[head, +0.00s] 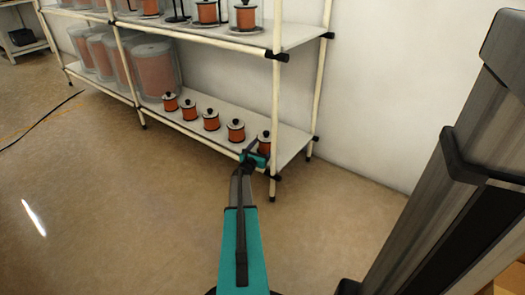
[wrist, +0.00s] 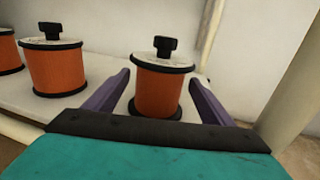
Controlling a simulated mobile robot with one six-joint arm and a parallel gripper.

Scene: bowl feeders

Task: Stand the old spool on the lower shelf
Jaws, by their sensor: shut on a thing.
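An orange copper-coloured spool (wrist: 160,88) with pale top, dark rims and black knob is upright between the purple fingers of my gripper (wrist: 160,78). My gripper is shut on it. In the head view, this spool (head: 264,137) is at the right end of a row on the lower shelf (head: 293,146), and my gripper (head: 260,153) reaches it from the front. Its underside is partly hidden, so I cannot tell whether it touches the shelf.
Several similar spools stand to the left, the nearest one (head: 236,131) with a gap between. A cream post (head: 277,110) rises close to my gripper at the front right corner. Large clear-wrapped spools (head: 153,72) stand further left. An upper shelf (head: 250,39) overhangs.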

